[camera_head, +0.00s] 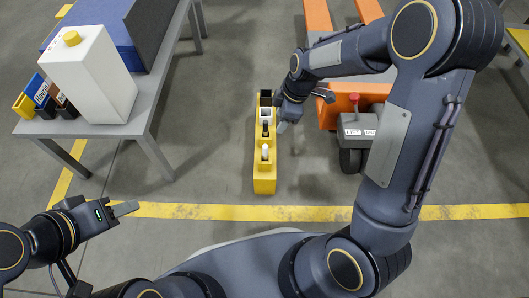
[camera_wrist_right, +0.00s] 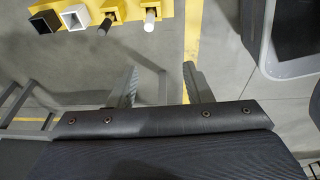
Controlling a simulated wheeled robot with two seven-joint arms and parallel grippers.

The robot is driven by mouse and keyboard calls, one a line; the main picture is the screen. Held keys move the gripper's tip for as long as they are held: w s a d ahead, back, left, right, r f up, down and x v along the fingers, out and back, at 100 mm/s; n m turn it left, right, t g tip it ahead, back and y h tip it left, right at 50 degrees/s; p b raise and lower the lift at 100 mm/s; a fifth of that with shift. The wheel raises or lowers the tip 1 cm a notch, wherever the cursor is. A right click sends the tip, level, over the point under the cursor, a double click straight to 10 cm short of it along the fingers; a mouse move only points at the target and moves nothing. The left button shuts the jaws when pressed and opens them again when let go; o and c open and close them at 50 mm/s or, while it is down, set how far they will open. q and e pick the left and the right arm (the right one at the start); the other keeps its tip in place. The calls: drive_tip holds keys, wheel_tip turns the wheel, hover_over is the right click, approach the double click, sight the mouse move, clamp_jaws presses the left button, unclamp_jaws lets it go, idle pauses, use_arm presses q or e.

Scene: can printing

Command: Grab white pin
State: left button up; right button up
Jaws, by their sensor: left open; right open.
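The white pin (camera_head: 265,152) stands upright in the yellow holder (camera_head: 264,184), in the part nearest me. In the right wrist view the white pin (camera_wrist_right: 150,20) shows at the top, beyond the fingertips and roughly in line with the gap between them. My right gripper (camera_head: 303,111) is open and empty, just right of the holder and apart from the pin. Its two spread fingers (camera_wrist_right: 160,78) show in the wrist view. My left gripper (camera_head: 124,209) is open and empty at the lower left, far from the holder.
A black pin (camera_head: 265,129), a white square tube (camera_head: 265,113) and a black square tube (camera_head: 266,97) share the holder. A grey table (camera_head: 150,100) with a white box (camera_head: 92,75) stands left. An orange pallet truck (camera_head: 355,97) stands right. The floor between table and holder is clear.

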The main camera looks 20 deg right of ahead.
sight(265, 146)
drive_tip(key=w+a+f+n, duration=0.1)
drive_tip(key=f+n, duration=0.2)
drive_tip(key=f, duration=0.1)
drive_tip(key=w+a+f+n+g+h+p, duration=0.1)
drive_tip(key=w+f+n, duration=0.1)
drive_tip(key=f, duration=0.3)
drive_tip(key=w+a+f+n+h, duration=0.1)
drive_tip(key=f+n, duration=0.2)
drive_tip(key=f, duration=0.1)
drive_tip(key=shift+w+a+f+n, duration=0.15)
drive_tip(key=shift+a+f+n, duration=0.15)
drive_tip(key=shift+f, duration=0.1)
drive_tip(key=f+b, duration=0.1)
drive_tip(key=f, duration=0.1)
drive_tip(key=f+b, duration=0.1)
drive_tip(key=f, duration=0.2)
drive_tip(key=f+b, duration=0.1)
drive_tip(key=f, duration=0.2)
drive_tip(key=shift+w+f, duration=0.25)
clamp_jaws()
drive_tip(key=shift+r, duration=0.1)
